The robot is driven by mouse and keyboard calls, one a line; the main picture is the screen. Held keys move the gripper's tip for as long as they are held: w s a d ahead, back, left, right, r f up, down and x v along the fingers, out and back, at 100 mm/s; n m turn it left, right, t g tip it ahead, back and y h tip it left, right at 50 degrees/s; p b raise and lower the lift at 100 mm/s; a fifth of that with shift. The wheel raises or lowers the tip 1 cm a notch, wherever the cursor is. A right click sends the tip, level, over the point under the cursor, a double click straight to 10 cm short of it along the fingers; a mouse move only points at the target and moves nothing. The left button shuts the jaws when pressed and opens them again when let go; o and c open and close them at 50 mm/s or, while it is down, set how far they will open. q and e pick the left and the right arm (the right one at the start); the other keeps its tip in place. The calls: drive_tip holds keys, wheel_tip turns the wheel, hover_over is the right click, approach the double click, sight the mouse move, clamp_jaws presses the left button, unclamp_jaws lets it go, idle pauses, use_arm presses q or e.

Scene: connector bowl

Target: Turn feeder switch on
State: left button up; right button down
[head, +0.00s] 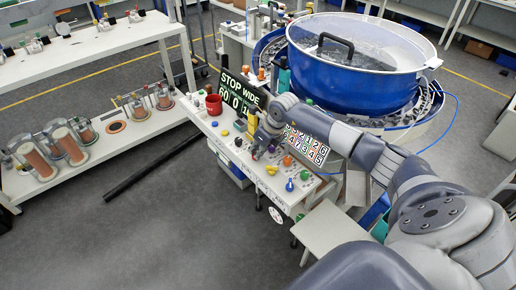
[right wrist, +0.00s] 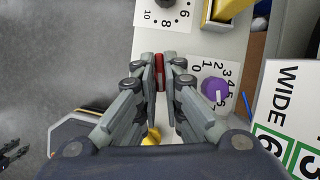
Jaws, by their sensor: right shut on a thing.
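My right gripper (head: 256,152) is over the white control panel (head: 284,198), its fingers pointing down. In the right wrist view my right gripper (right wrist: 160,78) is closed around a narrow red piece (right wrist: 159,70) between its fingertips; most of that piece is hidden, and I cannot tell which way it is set. A purple knob (right wrist: 215,88) on a numbered dial is just to the right of the fingers. No label in view tells which control is the feeder switch.
A blue bowl feeder (head: 350,85) stands behind the panel. Yellow (head: 271,170), blue (head: 290,185) and orange (head: 287,160) controls are near the gripper.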

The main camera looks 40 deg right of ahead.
drive_tip(key=shift+a+m+h, duration=0.1)
drive_tip(key=shift+m+h, duration=0.3)
drive_tip(key=shift+m, duration=0.5)
drive_tip(key=m+h+b, duration=0.1)
drive_tip(key=m, duration=0.1)
drive_tip(key=shift+a+m, duration=0.15)
drive_tip(key=shift+m, duration=0.25)
drive_tip(key=m+b, duration=0.1)
drive_tip(key=m+h+b, duration=0.1)
drive_tip(key=m, duration=0.1)
drive_tip(key=shift+w+a+m, duration=0.15)
drive_tip(key=shift+m, duration=0.15)
drive_tip(key=shift+m+g+h+b, duration=0.3)
drive_tip(key=shift+m+h+b, duration=0.5)
drive_tip(key=shift+m, duration=0.7)
drive_tip(key=shift+r, duration=0.1)
drive_tip(key=c, duration=1.7)
unclamp_jaws()
